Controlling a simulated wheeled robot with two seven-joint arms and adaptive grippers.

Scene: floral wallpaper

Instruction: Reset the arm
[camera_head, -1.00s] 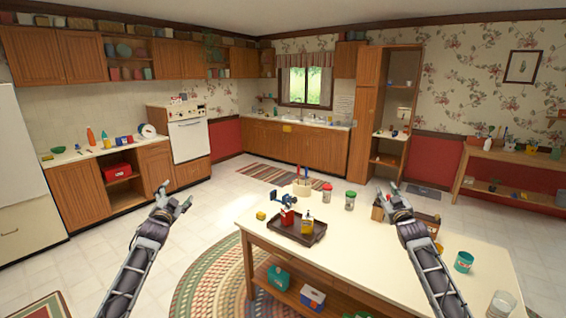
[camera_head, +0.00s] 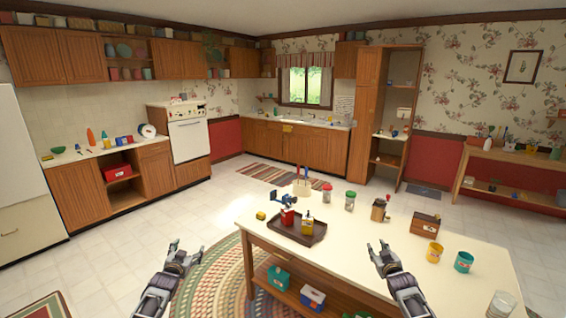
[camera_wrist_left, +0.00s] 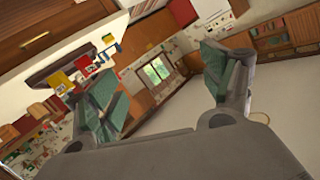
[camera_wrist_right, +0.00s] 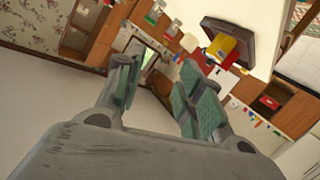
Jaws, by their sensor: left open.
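My left gripper (camera_head: 178,258) is open and empty over the floor and braided rug, left of the table. Its spread fingers also show in the left wrist view (camera_wrist_left: 165,95), with nothing between them. My right gripper (camera_head: 383,258) is over the front part of the cream table (camera_head: 345,235). In the right wrist view (camera_wrist_right: 155,95) its fingers are apart with nothing between them. Both forearms come up from the bottom edge of the head view.
A dark tray (camera_head: 318,236) with red and yellow containers stands on the table. Jars, a wooden box (camera_head: 425,223), a yellow cup (camera_head: 433,252), a teal cup (camera_head: 463,262) and a glass (camera_head: 500,304) stand to the right.

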